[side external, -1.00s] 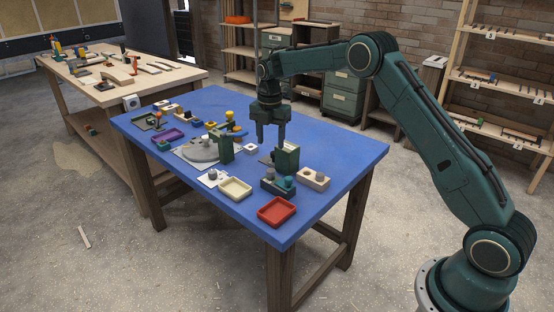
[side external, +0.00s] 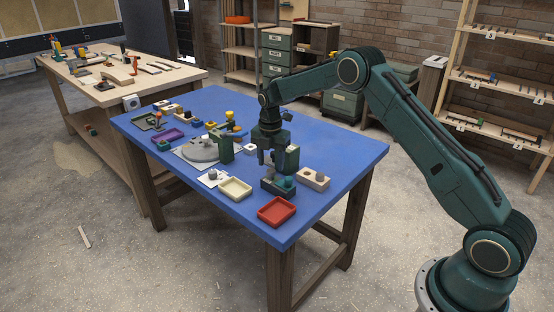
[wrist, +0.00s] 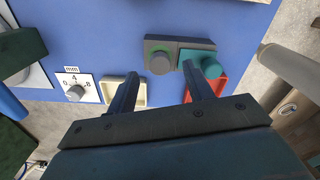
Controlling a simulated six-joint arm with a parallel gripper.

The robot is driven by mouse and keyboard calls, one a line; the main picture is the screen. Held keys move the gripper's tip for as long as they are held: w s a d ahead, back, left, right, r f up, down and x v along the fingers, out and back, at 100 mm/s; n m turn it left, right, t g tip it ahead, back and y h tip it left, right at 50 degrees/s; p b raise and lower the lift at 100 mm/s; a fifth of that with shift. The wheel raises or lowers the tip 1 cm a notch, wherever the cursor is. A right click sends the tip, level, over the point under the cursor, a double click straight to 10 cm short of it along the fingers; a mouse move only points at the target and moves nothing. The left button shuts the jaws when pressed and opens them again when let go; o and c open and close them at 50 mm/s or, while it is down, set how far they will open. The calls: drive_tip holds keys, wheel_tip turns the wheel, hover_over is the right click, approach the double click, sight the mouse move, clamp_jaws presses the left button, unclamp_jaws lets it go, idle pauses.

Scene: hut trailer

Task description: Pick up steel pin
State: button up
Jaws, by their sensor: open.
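A dark grey block (side external: 279,190) stands near the front right of the blue table, and it also shows in the wrist view (wrist: 190,46). A round grey peg (wrist: 159,62) stands on its left part. It looks like the steel pin, but I see it nearly from above and cannot be sure. A teal round-topped piece (wrist: 211,68) stands beside it on the right, also visible in the side view (side external: 289,181). My gripper (wrist: 161,70) is open, its fingertips on either side of the grey peg in the wrist picture. The side view shows my gripper (side external: 269,164) low over the block; contact cannot be told.
A cream tray (side external: 235,188) and a red tray (side external: 277,211) lie at the front. A wooden block (side external: 313,179) with a grey knob is to the right. Green upright blocks (side external: 226,150) stand close by. A white card with a dial (wrist: 75,88) lies left.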

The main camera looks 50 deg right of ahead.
sight(271, 170)
drive_tip(key=shift+f, duration=1.3)
clamp_jaws()
drive_tip(key=shift+r, duration=0.2)
wheel_tip(271, 170, up, 20)
drive_tip(key=shift+f, duration=0.15)
idle(0.4)
